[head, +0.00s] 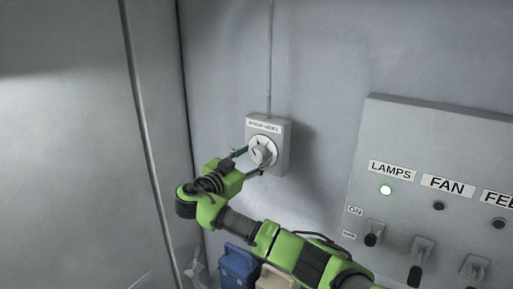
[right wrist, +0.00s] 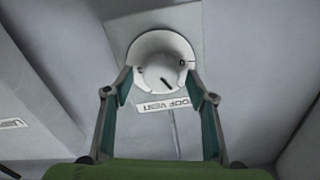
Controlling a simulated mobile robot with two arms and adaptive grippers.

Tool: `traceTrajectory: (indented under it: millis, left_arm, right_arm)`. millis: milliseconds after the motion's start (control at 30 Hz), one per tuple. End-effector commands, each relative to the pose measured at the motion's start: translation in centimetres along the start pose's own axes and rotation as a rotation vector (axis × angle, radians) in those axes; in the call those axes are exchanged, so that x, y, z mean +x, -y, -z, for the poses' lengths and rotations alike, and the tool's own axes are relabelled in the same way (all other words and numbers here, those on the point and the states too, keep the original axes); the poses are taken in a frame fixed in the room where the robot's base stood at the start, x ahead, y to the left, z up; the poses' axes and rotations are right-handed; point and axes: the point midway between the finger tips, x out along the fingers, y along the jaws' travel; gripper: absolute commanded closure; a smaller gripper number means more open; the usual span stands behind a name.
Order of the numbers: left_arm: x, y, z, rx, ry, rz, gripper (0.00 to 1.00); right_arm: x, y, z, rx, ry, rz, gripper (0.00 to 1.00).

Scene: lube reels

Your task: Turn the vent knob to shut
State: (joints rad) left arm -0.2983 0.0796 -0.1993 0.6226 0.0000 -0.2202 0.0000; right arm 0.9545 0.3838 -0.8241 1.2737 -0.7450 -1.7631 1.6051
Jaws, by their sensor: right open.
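The vent knob (head: 261,152) is a round white knob on a small grey wall box (head: 283,134) with a label above it. In the right wrist view the knob (right wrist: 163,70) has a dark pointer mark, and the dial around it has a mark like 0 at its right. The label (right wrist: 166,104) there reads upside down as "ROOF VENT". My right gripper (head: 252,158) is at the knob, its green arm coming from below. In the right wrist view its open fingers (right wrist: 165,86) stand on either side of the knob's near part; I cannot tell whether they touch it. My left gripper is not in view.
A blue container (head: 238,264) and a beige container (head: 277,279) sit below my arm. A conduit (head: 270,60) runs up the wall.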

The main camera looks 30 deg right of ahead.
Motion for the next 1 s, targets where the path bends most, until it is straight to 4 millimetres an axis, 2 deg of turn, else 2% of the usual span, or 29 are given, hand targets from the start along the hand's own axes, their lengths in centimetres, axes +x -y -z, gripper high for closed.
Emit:
traceTrajectory:
  millis: [33, 200, 500, 633, 667, 867, 1000]
  left_arm:
    - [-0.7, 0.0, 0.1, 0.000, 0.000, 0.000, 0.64]
    - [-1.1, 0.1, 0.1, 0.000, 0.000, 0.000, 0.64]
    - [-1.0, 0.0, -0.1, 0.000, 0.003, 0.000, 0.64]
    - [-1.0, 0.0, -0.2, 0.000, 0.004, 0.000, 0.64]
    - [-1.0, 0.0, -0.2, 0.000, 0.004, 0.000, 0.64]
    - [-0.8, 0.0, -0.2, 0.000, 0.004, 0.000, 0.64]
    - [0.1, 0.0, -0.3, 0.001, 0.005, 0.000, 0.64]
  right_arm:
    - [0.7, 0.1, 0.3, -0.003, -0.001, 0.000, 0.48]
    - [1.8, 0.0, 0.0, -0.001, 0.000, 0.001, 0.48]
    - [2.0, 0.0, -0.1, 0.000, 0.001, 0.002, 0.48]
    - [2.0, 0.0, -0.1, 0.000, 0.001, 0.002, 0.82]
    - [2.0, 0.0, -0.1, 0.000, 0.001, 0.002, 0.87]
    - [1.9, 0.0, -0.2, -0.002, 0.001, 0.001, 0.87]
    - [1.9, -0.1, -0.4, -0.013, 0.002, 0.001, 0.87]
